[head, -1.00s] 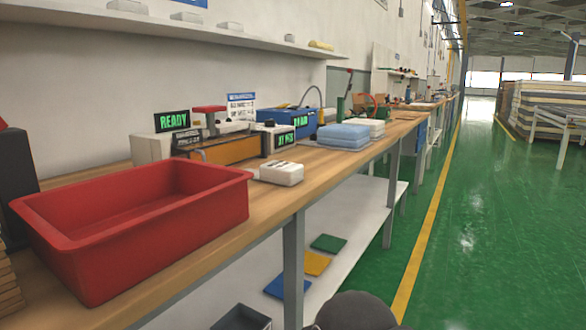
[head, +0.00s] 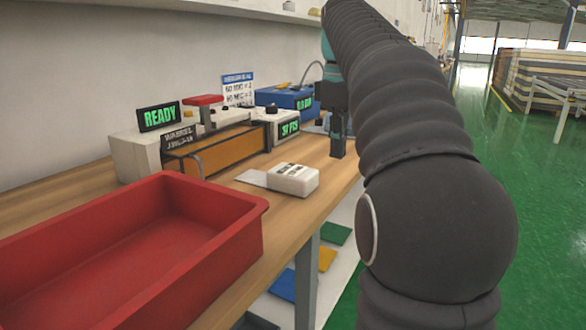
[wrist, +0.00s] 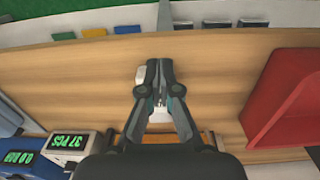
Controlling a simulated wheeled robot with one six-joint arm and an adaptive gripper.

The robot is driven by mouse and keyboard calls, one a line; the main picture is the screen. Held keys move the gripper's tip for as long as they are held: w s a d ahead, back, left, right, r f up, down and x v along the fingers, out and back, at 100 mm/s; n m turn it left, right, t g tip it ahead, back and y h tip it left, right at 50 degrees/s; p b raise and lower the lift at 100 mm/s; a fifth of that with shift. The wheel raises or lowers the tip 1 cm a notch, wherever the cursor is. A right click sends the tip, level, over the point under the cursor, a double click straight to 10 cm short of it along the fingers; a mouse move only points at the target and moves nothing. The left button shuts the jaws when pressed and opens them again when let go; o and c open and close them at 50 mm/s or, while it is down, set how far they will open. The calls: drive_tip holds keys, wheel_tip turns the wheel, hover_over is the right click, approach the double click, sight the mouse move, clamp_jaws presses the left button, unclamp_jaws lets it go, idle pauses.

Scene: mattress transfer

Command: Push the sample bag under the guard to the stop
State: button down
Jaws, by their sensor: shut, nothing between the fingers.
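A white, block-like packet with dark print, which looks like the sample bag (head: 293,180), lies on the wooden bench, with a flat pale sheet or flap at its left. The orange-brown panel of the bench machine (head: 218,150), perhaps the guard, stands behind and left of it, apart from it. I cannot make out the stop. My gripper (head: 338,155) points down, shut and empty, to the right of the packet. In the wrist view my gripper (wrist: 159,63) partly covers a white piece, likely the packet (wrist: 140,76). Whether the fingertips touch it is unclear.
A large red bin (head: 215,245) fills the bench's near left; it also shows in the wrist view (wrist: 285,100). A machine with a READY display (head: 158,116), a counter box reading 37 PCS (head: 282,128) and a blue device (head: 285,97) line the back. Bench between bin and packet is clear.

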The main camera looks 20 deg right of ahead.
sight(318, 194)
drive_tip(key=w+f+b, duration=0.1)
drive_tip(key=f, duration=0.2)
drive_tip(key=w+f+b, duration=0.1)
drive_tip(key=f, duration=0.2)
drive_tip(key=w+f+b, duration=0.1)
drive_tip(key=f, duration=0.2)
drive_tip(key=shift+a+f, duration=0.1)
drive_tip(key=shift+a, duration=0.2)
drive_tip(key=shift+w+a, duration=0.45)
drive_tip(key=shift+w, duration=0.15)
drive_tip(key=shift+w, duration=0.1)
